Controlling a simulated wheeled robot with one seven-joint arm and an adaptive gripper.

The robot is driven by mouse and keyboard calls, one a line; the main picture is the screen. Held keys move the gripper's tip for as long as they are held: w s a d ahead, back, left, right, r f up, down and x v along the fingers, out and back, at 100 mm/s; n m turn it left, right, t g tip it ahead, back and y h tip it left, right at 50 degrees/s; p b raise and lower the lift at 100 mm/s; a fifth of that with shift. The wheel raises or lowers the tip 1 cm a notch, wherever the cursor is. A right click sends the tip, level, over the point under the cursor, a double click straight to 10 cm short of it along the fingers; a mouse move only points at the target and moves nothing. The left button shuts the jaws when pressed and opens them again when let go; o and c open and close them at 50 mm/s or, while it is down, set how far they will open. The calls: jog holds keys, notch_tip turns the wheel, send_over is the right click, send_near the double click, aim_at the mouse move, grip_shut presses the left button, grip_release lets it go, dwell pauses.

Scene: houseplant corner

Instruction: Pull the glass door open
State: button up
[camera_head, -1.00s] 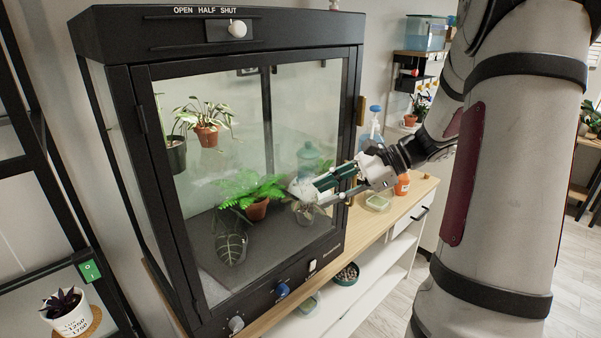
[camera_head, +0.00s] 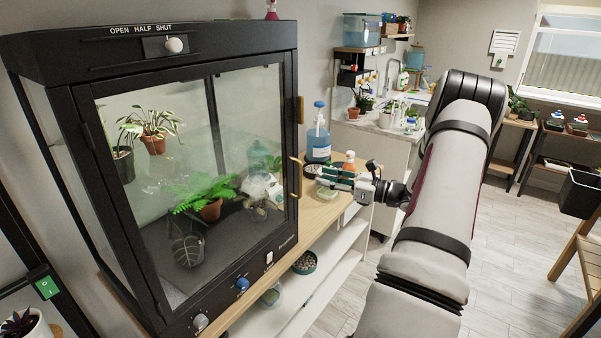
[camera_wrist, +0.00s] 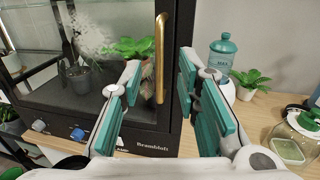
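The glass door (camera_head: 140,220) is the framed front of a black plant cabinet and looks shut, flush with it. Hinges show on its left edge. Its upright brass handle (camera_head: 296,177) is on the right edge. In the head view my gripper (camera_head: 318,173) is just right of the handle, with its green-padded fingers pointing at it. In the wrist view the handle (camera_wrist: 160,58) appears between the two spread fingers of my gripper (camera_wrist: 158,72), seemingly a little ahead of the tips. The fingers are open and hold nothing.
Inside the cabinet are a fern (camera_head: 205,192) and several other potted plants. A blue-capped bottle (camera_head: 318,142) and an orange-capped bottle (camera_head: 349,160) stand on the wooden bench near my gripper. A knobbed slider (camera_head: 174,45) tops the cabinet.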

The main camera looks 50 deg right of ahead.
jog(key=p, duration=0.1)
send_over(300, 194)
jog(key=shift+w+d, duration=0.2)
jog(key=shift+d, duration=0.05)
jog(key=shift+c, duration=0.2)
grip_shut()
